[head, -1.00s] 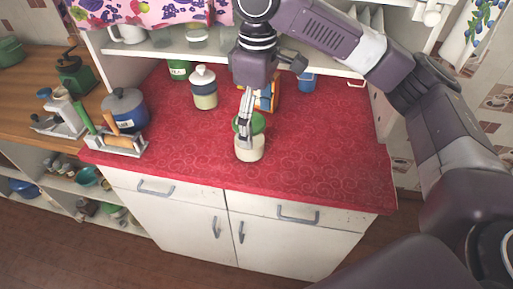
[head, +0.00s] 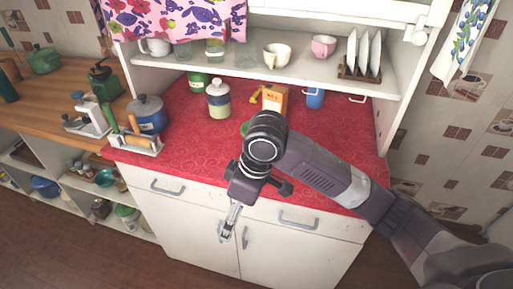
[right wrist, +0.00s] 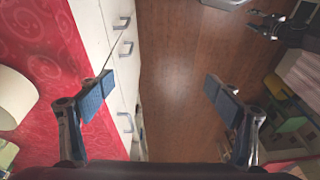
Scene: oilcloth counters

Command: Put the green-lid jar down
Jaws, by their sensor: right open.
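The green-lid jar is mostly hidden behind my right arm in the head view; only a bit of its green lid (head: 244,128) shows, on the red counter. A cream, rounded body at the left edge of the right wrist view (right wrist: 14,97) looks like this jar, apart from the fingers. My right gripper (head: 230,222) is in front of the counter's drawers and doors. In the right wrist view (right wrist: 158,92) its blue-padded fingers are wide apart with nothing between them. A dark gripper-like shape (right wrist: 285,27) at that view's upper right may be my left gripper; its opening is unclear.
The red counter (head: 195,150) holds a white-lidded jar (head: 219,101), an orange box (head: 274,98), a blue cup (head: 315,98) and a blue pot (head: 147,113). A shelf with cups and a plate rack (head: 361,67) is above. The counter's front middle is clear.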

